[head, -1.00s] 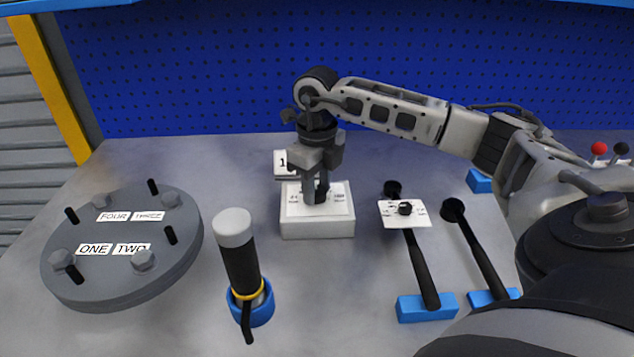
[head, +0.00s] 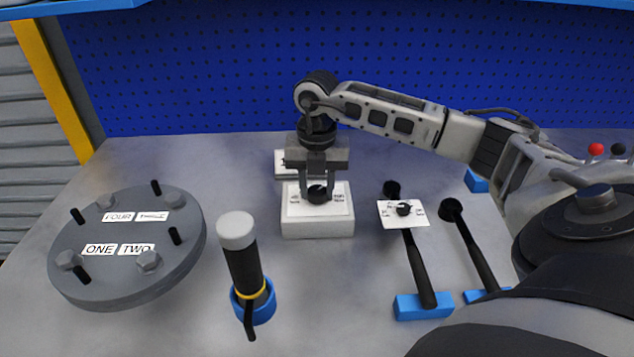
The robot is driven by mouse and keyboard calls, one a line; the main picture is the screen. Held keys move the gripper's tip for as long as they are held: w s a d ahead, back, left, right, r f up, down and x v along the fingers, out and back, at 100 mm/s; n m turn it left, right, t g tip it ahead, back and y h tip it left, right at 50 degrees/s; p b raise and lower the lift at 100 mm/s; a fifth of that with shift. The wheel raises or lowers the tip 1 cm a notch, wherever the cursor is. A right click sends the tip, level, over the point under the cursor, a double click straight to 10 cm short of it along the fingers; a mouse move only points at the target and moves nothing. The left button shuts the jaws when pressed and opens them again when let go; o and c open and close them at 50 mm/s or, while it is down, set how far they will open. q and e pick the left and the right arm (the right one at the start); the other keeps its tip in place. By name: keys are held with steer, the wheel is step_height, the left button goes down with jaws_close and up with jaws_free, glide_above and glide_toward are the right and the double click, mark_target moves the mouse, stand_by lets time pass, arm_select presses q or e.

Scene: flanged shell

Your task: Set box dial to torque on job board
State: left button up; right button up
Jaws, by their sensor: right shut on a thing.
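The white dial box (head: 318,226) stands on the bench in the middle of the head view, with small printed marks on its top plate. Its black dial knob (head: 317,195) sits in the middle of that plate. My right gripper (head: 317,190) reaches down from above with its two fingers on either side of the knob, shut on it. The finger and knob hide some of the printing, which is too small to read. A white card (head: 287,164) stands behind the box, partly hidden by the gripper. My left gripper is not in view.
A grey flanged disc (head: 130,290) with labels ONE to FOUR, bolts and studs lies at left. A black tool with a grey cap (head: 238,232) stands in a blue holder before the box. At right are two black-handled tools (head: 421,275) and a small dial plate (head: 390,220).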

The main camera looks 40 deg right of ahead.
mark_target(317, 190)
steer(key=m+p, duration=0.1)
steer(key=m, duration=0.3)
steer(key=shift+r+m, duration=0.15)
steer(key=shift+m, duration=0.15)
steer(key=shift+w+m+p, duration=0.1)
steer(key=shift+m+p, duration=0.25)
steer(key=shift+m, duration=1.25)
steer(key=o, duration=1)
step_height(317, 190, up, 16)
